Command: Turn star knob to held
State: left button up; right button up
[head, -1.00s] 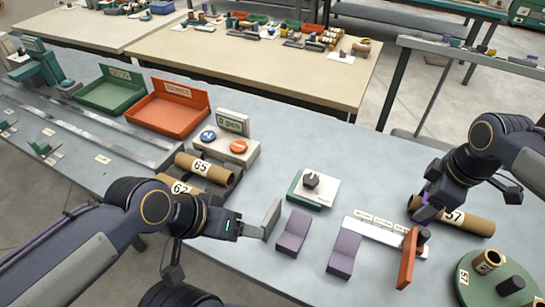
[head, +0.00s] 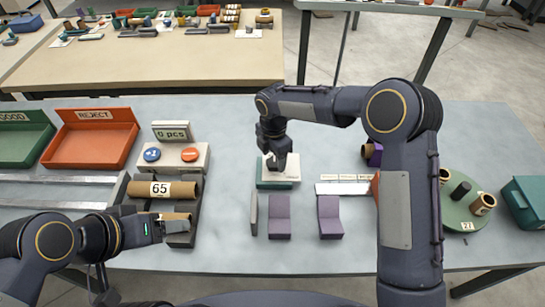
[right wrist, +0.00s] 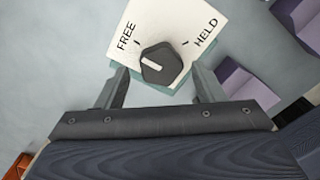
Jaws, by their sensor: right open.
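The dark star knob (right wrist: 160,62) sits on a white plate (right wrist: 180,22) marked FREE on the left and HELD on the right. A pale line shows on the left part of the knob; which mark it points to is hard to tell. My right gripper (right wrist: 162,88) is open, its fingers apart on either side of the near side of the knob, not visibly touching it. In the head view my right gripper (head: 277,152) is over the plate (head: 291,174) and hides most of the knob. My left gripper (head: 158,229) is beside the lower cardboard tube (head: 177,217); its jaws are unclear.
Purple blocks (head: 280,216) (head: 330,216) and a thin grey upright plate (head: 254,214) stand in front of the knob plate. Tube 65 (head: 178,189) lies on a rack at left. A green turntable (head: 460,218) is at right. The orange reject tray (head: 91,148) stands back left.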

jog(key=shift+f, duration=0.7)
jog(key=c, duration=1)
jog(key=shift+o, duration=0.2)
